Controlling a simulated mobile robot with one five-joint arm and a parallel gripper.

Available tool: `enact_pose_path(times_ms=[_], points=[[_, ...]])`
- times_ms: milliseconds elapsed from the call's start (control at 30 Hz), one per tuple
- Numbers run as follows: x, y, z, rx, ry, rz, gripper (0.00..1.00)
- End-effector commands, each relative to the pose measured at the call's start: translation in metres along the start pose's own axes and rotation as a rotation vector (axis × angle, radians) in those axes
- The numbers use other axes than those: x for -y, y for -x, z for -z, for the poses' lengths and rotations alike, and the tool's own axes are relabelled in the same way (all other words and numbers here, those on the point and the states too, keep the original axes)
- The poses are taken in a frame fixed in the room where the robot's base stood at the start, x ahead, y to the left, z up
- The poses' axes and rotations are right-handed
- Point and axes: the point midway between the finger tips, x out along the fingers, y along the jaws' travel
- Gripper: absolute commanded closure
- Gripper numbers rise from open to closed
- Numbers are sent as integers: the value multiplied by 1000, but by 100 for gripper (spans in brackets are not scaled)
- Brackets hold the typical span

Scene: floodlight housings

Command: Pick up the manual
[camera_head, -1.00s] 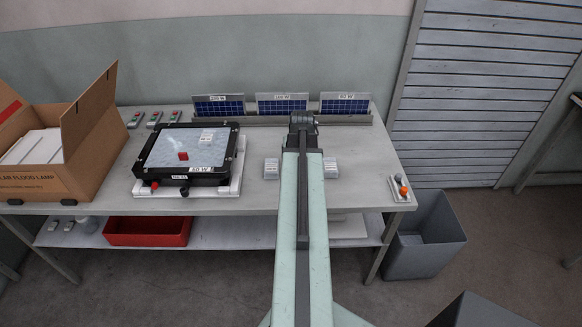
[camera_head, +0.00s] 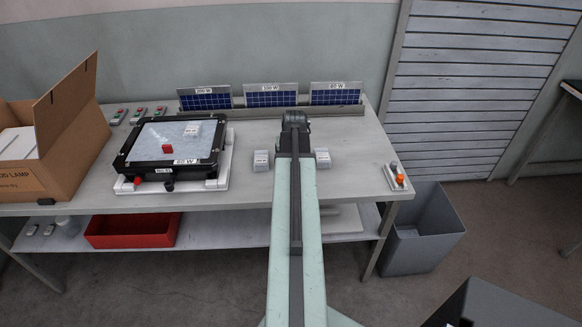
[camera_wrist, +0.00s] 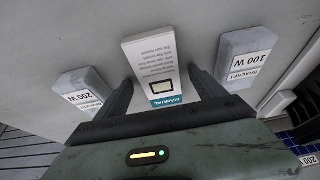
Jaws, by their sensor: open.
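The manual (camera_wrist: 149,55) is a white booklet with grey print and a teal "MANUAL" band. In the wrist view it lies flat on the table between my gripper's two dark fingers. My gripper (camera_wrist: 160,76) is open, one finger on each side of the manual's near end, with no clear contact visible. In the head view my gripper (camera_head: 294,120) is over the table, and my arm hides the manual there.
A 200 W bracket box (camera_wrist: 84,90) and a 100 W bracket box (camera_wrist: 246,58) flank the manual closely. On the table (camera_head: 350,190) are a floodlight housing (camera_head: 165,165), a carton (camera_head: 60,140) and a rack of solar panels (camera_head: 270,110). A grey bin (camera_head: 422,235) stands at right.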

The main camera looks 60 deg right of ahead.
Motion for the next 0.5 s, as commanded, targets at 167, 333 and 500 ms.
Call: enact_pose_path(times_ms=[167, 333, 500], points=[[0, 2, 0, 1, 0, 0, 34], [1, 2, 0, 1, 1, 0, 81], [1, 2, 0, 0, 1, 0, 86]])
